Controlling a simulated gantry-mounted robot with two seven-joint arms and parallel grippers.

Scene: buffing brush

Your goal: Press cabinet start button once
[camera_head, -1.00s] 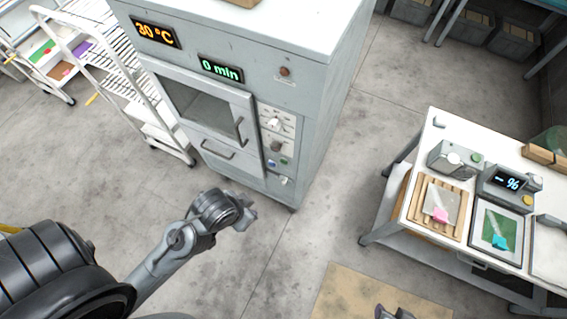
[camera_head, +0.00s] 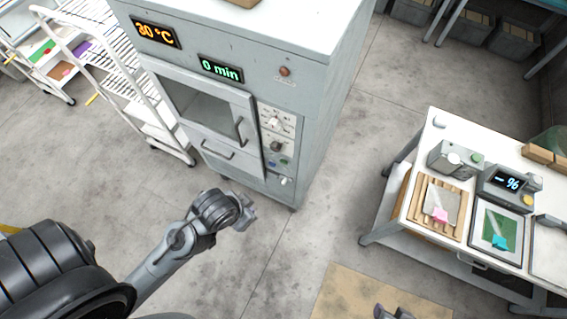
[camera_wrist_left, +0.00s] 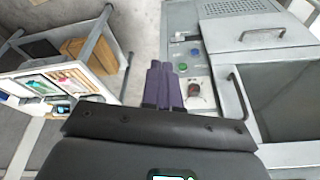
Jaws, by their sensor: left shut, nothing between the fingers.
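The grey cabinet (camera_head: 235,115) stands upright, its displays reading 30 °C and 0 min. Its control panel (camera_head: 268,120) has knobs, with a blue button (camera_head: 272,162) and a green button (camera_head: 284,163) below them. The wrist view also shows the green button (camera_wrist_left: 182,67) and the blue button (camera_wrist_left: 195,53); their labels are too small to read. My left gripper (camera_head: 248,212) is in front of the cabinet's lower part, apart from the panel. Its fingers (camera_wrist_left: 164,85) are shut and empty, pointing towards the panel's side. A grey part at the bottom edge looks like my right gripper (camera_head: 393,313), mostly cut off.
A white wire rack (camera_head: 125,85) stands left of the cabinet. A white worktable (camera_head: 445,130) with trays and small devices stands at the right. The cabinet has door handles (camera_head: 240,128) that stick out. Bare floor lies between cabinet and table.

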